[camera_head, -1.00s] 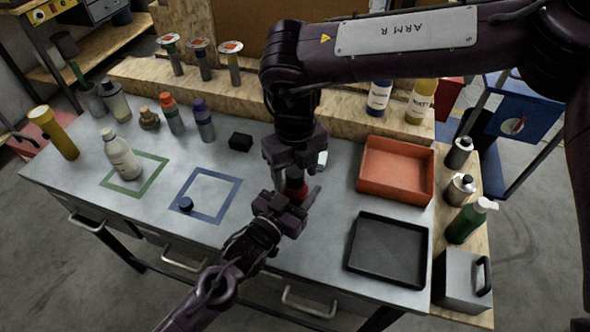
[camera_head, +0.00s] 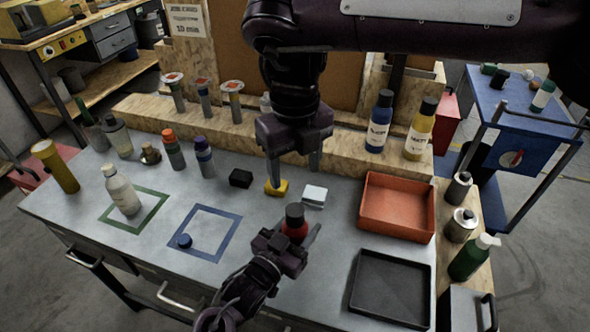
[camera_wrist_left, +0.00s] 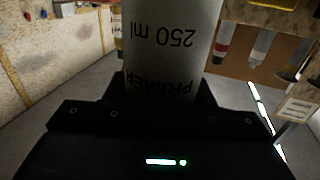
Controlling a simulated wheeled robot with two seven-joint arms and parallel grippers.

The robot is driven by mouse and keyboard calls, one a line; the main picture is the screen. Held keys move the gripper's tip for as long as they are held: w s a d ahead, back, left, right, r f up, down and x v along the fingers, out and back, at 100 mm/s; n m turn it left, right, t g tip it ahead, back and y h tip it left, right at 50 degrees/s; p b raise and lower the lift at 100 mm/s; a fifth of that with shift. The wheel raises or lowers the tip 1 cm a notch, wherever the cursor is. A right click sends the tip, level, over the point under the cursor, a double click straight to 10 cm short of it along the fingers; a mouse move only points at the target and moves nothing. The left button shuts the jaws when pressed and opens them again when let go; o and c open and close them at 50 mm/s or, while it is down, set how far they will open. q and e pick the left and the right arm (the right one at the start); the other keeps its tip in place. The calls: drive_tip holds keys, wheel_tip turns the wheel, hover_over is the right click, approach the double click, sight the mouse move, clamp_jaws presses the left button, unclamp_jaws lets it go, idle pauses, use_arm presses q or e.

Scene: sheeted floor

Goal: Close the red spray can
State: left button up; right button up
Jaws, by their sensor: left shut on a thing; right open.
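The red spray can (camera_head: 295,230) stands upright near the middle of the table, with a dark cap-like top (camera_head: 295,212) on it. My left gripper (camera_head: 297,237) is shut around the can's body. In the left wrist view the can (camera_wrist_left: 172,45) fills the jaws; its pale label reads "250 ml" and "PRIMER", upside down. My right gripper (camera_head: 294,170) is open and points down, above and behind the can, with nothing between its fingers. Whether the dark top is fully seated is too small to tell.
An orange tray (camera_head: 397,232) and a black tray (camera_head: 390,318) are to the right. A blue cap (camera_head: 184,241) lies in the blue square; a white bottle (camera_head: 121,190) stands left.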

use_arm(q)
drive_tip(key=o, duration=1.4)
drive_tip(key=shift+o, duration=0.2)
use_arm(e)
drive_tip(key=shift+f+b, duration=0.85)
drive_tip(key=shift+b, duration=0.05)
use_arm(q)
drive_tip(key=v, duration=0.7)
drive_tip(key=shift+s+a, duration=0.25)
drive_tip(key=shift+s, duration=0.1)
use_arm(e)
drive_tip(key=shift+f, duration=0.1)
